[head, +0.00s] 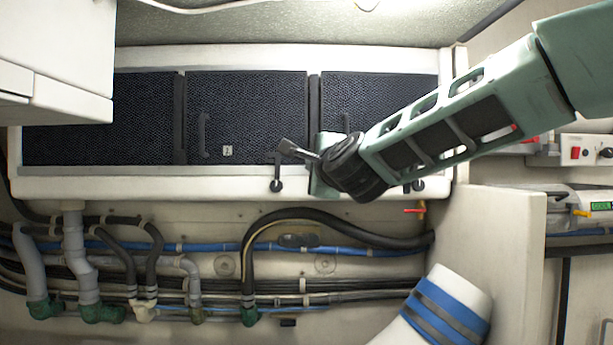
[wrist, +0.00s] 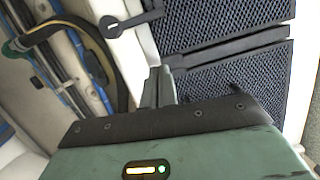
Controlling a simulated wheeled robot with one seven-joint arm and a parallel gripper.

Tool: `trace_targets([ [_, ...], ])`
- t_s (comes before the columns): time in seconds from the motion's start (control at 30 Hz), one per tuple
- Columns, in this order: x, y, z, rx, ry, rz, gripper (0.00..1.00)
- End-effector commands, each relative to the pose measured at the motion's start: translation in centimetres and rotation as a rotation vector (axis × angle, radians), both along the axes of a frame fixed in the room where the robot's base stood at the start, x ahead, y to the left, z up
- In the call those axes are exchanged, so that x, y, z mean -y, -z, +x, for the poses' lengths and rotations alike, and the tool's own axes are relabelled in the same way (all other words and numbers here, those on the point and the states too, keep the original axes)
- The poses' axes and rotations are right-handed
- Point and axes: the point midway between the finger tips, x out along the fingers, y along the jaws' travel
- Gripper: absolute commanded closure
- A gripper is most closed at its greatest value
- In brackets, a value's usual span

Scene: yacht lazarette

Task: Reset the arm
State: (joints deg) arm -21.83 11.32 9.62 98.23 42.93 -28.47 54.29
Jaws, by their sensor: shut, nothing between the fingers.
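My arm reaches in from the upper right in the head view. My gripper (head: 288,149) is at its end, in front of the lower edge of the dark mesh-fronted lockers, near the middle panel (head: 245,105). The fingers point left and slightly up, shut with nothing between them. In the wrist view the fingers of my gripper (wrist: 158,72) are together, with the locker front beyond them. I cannot tell exactly how far the fingertips are from the panel.
Black latches (head: 277,186) hang along the white locker edge; one shows in the wrist view (wrist: 110,27). Hoses and pipes (head: 90,260) run below. A white cabinet (head: 60,90) juts in at upper left. A white partition (head: 500,245) and red-switched boxes (head: 575,152) are at right.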

Motion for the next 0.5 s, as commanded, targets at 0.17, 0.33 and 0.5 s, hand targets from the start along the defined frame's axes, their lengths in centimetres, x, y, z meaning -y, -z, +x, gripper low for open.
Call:
trace_targets([
  [0.17, 0.6, 0.3, -3.1, 0.001, -0.002, 0.000, 1.00],
  [0.33, 0.9, 0.1, -4.6, 0.000, -0.002, -0.001, 1.00],
  [0.5, 0.9, 0.2, -5.0, -0.003, -0.004, -0.005, 1.00],
])
